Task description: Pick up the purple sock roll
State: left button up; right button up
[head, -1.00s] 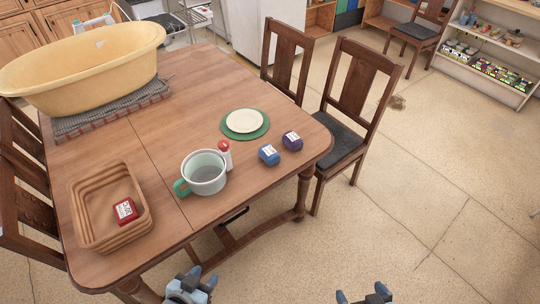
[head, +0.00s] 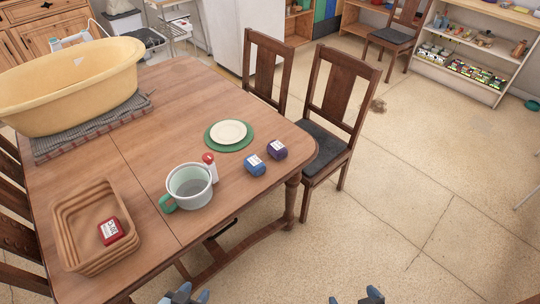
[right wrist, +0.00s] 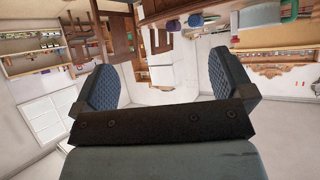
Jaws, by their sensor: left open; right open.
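The purple sock roll (head: 277,150) lies on the wooden table near its right edge. A blue sock roll (head: 254,165) lies close to its left, and a red one (head: 111,231) lies in the tray. My left gripper (head: 184,296) is open and empty at the bottom of the head view, in front of the table. My right gripper (head: 357,299) is open and empty at the bottom, right of the table and well away from the purple roll. The right wrist view shows the right gripper's spread fingers (right wrist: 163,90), with the purple roll (right wrist: 173,26) small beyond them.
The table (head: 150,190) also holds a pot (head: 189,187), a red-capped shaker (head: 210,167), a plate on a green mat (head: 228,132), a tray (head: 70,215) and a tub (head: 75,85). A chair (head: 330,130) stands at the right edge. Floor at the right is clear.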

aim_at(275, 147)
jog(key=l+u, duration=0.1)
jog(key=u, duration=0.25)
jog(key=i+l+u, duration=0.1)
jog(key=u, duration=0.3)
jog(key=l+u, duration=0.1)
jog(key=u, duration=0.25)
jog(key=i+l+u, duration=0.1)
jog(key=l+u, duration=0.25)
jog(key=l, duration=0.15)
jog(key=l+u, duration=0.35)
jog(key=l, duration=0.2)
jog(key=l+u, duration=0.2)
jog(key=l, duration=0.85)
jog(key=k, duration=0.1)
